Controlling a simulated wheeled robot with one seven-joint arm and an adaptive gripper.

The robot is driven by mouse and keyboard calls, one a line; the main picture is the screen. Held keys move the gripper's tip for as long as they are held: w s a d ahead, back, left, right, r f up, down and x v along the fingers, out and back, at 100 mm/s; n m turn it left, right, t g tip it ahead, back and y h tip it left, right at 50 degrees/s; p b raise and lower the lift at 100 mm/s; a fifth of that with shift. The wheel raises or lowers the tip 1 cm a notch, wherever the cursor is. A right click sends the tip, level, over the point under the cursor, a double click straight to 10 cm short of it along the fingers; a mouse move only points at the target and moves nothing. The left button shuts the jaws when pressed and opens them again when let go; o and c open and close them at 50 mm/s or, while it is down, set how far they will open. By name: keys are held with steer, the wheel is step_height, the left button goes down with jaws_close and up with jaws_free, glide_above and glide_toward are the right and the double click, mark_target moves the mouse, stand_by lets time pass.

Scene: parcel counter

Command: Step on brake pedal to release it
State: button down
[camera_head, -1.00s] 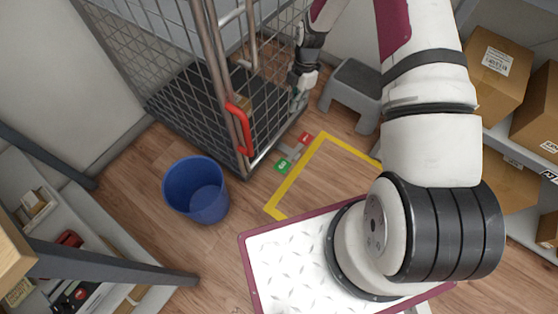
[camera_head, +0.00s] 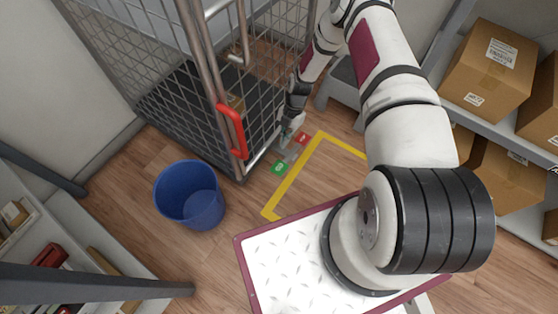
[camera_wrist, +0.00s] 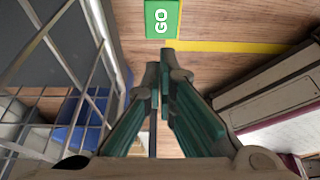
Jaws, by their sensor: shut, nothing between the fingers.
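The brake pedal has a green GO pad (camera_head: 279,167) and a red pad (camera_head: 302,138), low at the bottom edge of the wire roll cage (camera_head: 205,75). In the wrist view the green GO pad (camera_wrist: 161,18) shows at the top, just beyond my fingertips. My gripper (camera_head: 285,139) is low beside the cage, near the red pad and above the bar between the pads. In the wrist view my gripper (camera_wrist: 162,70) has its green-padded fingers together with nothing between them. I cannot tell whether the fingertips touch the pedal.
A blue bin (camera_head: 190,195) stands left of the pedal. A grey step stool (camera_head: 343,80) is behind my arm. Shelves with cardboard boxes (camera_head: 490,65) stand at the right. The cage has a red handle (camera_head: 231,131).

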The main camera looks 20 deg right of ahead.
steer(key=b, duration=0.4)
glide_toward(276, 170)
steer(key=x, duration=0.5)
steer(key=shift+d, duration=0.15)
steer(key=shift+s+f, duration=0.1)
steer(key=shift+f, duration=0.7)
steer(key=shift+s+a+f+t+h, duration=0.25)
steer(key=shift+a+f+t+h, duration=0.05)
steer(key=shift+a+f+h, duration=0.15)
steer(key=shift+b+x, duration=0.9)
steer(key=shift+x, duration=0.2)
steer(key=shift+a+f+b, duration=0.1)
steer(key=shift+f+b, duration=0.35)
steer(key=shift+b, duration=0.25)
steer(key=shift+s, duration=0.1)
